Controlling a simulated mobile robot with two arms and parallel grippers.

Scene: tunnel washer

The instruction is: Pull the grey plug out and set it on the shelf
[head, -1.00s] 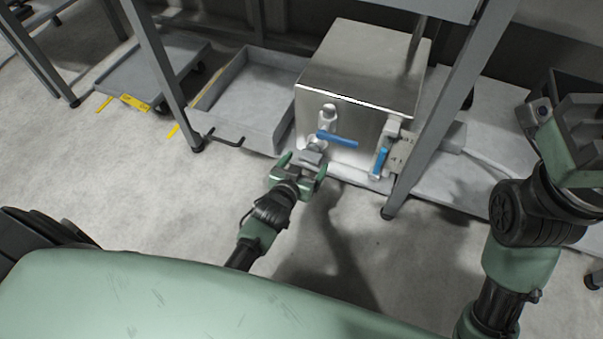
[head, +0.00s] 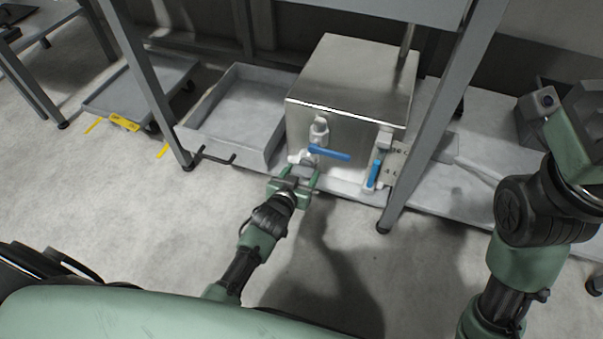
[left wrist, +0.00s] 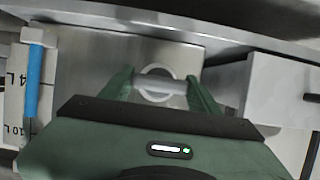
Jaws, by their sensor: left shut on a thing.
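My left gripper (head: 294,178) is low in front of the steel box, at its lower left. In the left wrist view its two green fingers (left wrist: 161,92) are shut on the grey plug (left wrist: 160,88), a light bar across the gap. A pale ring shows just beyond the bar. Whether the plug is seated or free of its socket I cannot tell. The grey shelf (head: 440,196) runs low under and beside the box. My right gripper (head: 577,135) is partly in view at the right edge, its fingers hidden or cut off.
The steel box (head: 350,85) carries a blue-handled valve (head: 328,153) close above my left gripper and a second blue handle (head: 374,174) farther right. A grey tray (head: 272,135) stands left of the box. Grey frame legs (head: 152,95) flank both sides. The floor in front is clear.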

